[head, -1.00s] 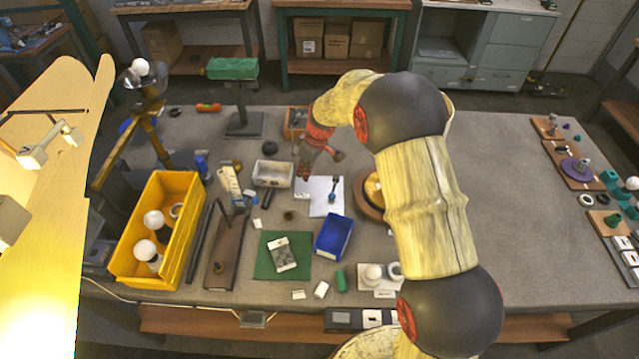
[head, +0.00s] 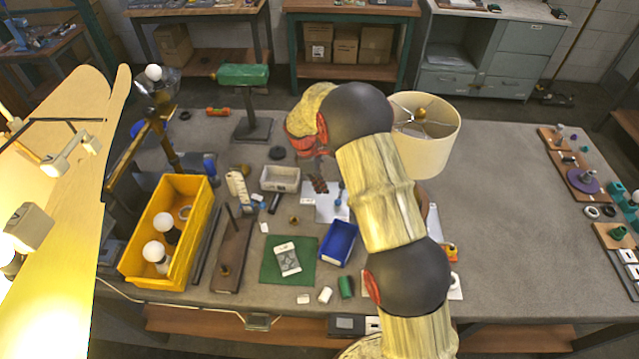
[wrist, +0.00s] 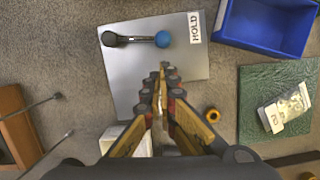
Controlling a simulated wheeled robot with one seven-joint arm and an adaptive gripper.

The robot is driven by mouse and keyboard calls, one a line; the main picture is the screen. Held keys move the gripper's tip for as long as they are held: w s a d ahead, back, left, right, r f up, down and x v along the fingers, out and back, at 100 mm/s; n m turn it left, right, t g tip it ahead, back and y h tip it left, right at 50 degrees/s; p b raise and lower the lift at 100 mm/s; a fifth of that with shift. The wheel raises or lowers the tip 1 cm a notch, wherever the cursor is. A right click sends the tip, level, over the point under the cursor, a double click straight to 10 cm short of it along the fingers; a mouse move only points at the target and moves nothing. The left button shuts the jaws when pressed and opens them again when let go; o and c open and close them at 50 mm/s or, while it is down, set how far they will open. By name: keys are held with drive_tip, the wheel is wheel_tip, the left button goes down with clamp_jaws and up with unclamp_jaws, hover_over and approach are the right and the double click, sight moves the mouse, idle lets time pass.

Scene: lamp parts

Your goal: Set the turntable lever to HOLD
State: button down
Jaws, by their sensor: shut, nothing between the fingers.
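The lever, a dark rod with a blue knob (wrist: 163,39) and a dark round end (wrist: 109,38), lies across a pale plate (wrist: 140,85) in the wrist view. The knob end points right, toward the HOLD label (wrist: 195,27), with a small gap between them. In the head view my gripper (head: 319,184) is above the plate's upper left; contact cannot be told.
A blue bin (head: 338,244) and a green mat (head: 270,275) lie in front of the plate. A pale tray (head: 280,179) is to its left. A lampshade (head: 428,150) stands behind my arm. A yellow bin (head: 132,264) is far left. The bench's right middle is clear.

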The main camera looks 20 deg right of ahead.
sight(332, 205)
drive_tip(key=x, duration=0.5)
drive_tip(key=shift+f+b, duration=0.2)
drive_tip(key=shift+b, duration=0.1)
drive_tip(key=shift+s+d+r+n+p, duration=0.15)
drive_tip(key=shift+s+d+n+p, duration=0.2)
drive_tip(key=shift+s+n+p, duration=0.35)
drive_tip(key=shift+d+n+t, duration=0.15)
drive_tip(key=shift+n+t, duration=0.15)
